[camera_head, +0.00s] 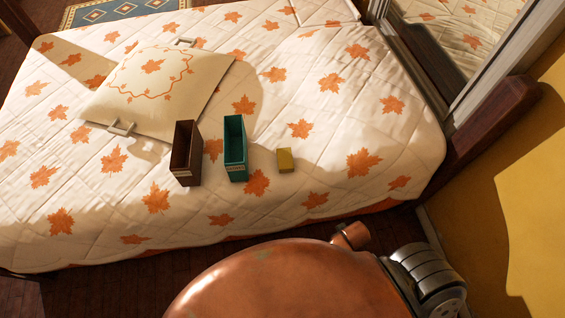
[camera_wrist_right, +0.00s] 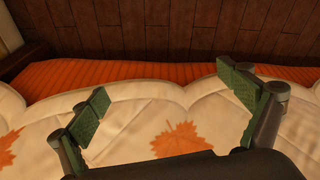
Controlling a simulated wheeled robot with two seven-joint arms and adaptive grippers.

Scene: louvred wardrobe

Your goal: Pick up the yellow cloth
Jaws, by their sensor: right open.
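A small yellow block-shaped item (camera_head: 286,160), the only small yellow thing on the bed, lies on the quilt near its front edge in the head view. I cannot tell from its look whether it is a folded cloth. My right gripper (camera_wrist_right: 166,101) shows in the right wrist view with its two green-padded fingers wide apart and nothing between them. It is over the scalloped quilt edge, and the yellow item is not in that view. My left gripper is in neither view.
The bed quilt (camera_head: 330,120) has orange leaves. A teal open box (camera_head: 235,148) stands just left of the yellow item, with a brown open box (camera_head: 186,153) further left. A cushion (camera_head: 160,85) lies behind them. A mirrored frame (camera_head: 450,40) stands at the right. The quilt right of the yellow item is clear.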

